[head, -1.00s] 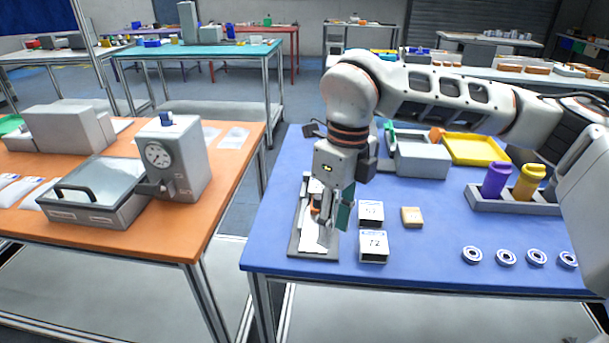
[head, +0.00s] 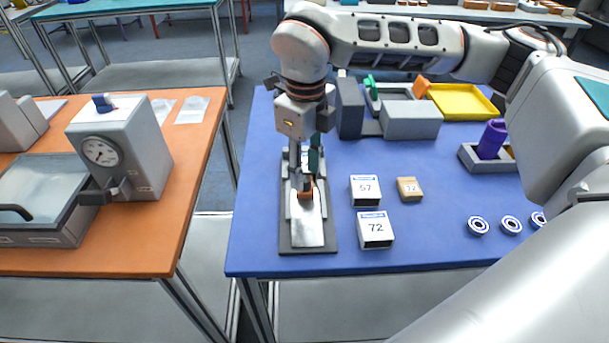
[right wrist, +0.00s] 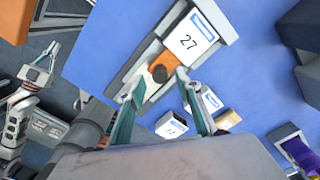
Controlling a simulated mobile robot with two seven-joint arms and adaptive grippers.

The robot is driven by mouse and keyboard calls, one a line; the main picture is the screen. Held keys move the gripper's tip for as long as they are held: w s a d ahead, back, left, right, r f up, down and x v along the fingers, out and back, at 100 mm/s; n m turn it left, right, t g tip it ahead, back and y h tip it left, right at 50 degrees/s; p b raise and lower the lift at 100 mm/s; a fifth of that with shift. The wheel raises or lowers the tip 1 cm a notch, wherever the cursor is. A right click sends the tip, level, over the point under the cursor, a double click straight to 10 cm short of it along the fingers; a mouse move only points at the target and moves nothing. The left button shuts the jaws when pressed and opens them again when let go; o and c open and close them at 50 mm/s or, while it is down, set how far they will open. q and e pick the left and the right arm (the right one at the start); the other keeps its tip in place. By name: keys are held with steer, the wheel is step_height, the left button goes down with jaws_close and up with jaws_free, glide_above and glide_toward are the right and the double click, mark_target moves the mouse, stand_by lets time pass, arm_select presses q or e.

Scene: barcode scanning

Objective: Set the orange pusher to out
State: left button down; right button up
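The orange pusher (right wrist: 146,56) with its dark round knob (right wrist: 158,73) sits on a silver track in a fixture with a dark base (head: 286,245), on the blue table. A white box labelled 27 (right wrist: 190,42) lies in the fixture beside the pusher; the head view hides it behind my gripper. My right gripper (right wrist: 156,87) is over the fixture, its two fingers apart on either side of the knob. I cannot tell whether they touch it. In the head view the orange pusher (head: 306,192) is partly covered by the fingers. My left gripper (right wrist: 40,75) shows small in the right wrist view.
White boxes labelled 57 (head: 365,191) and 72 (head: 375,230) and a tan block (head: 410,189) stand right of the fixture. Several bearing rings (head: 478,226) lie at right. Blue surface is clear left of the fixture.

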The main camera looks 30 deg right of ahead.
steer(key=shift+f, duration=0.95)
arm_select(q)
steer(key=shift+w+r, duration=0.35)
arm_select(e)
steer(key=shift+f, duration=0.25)
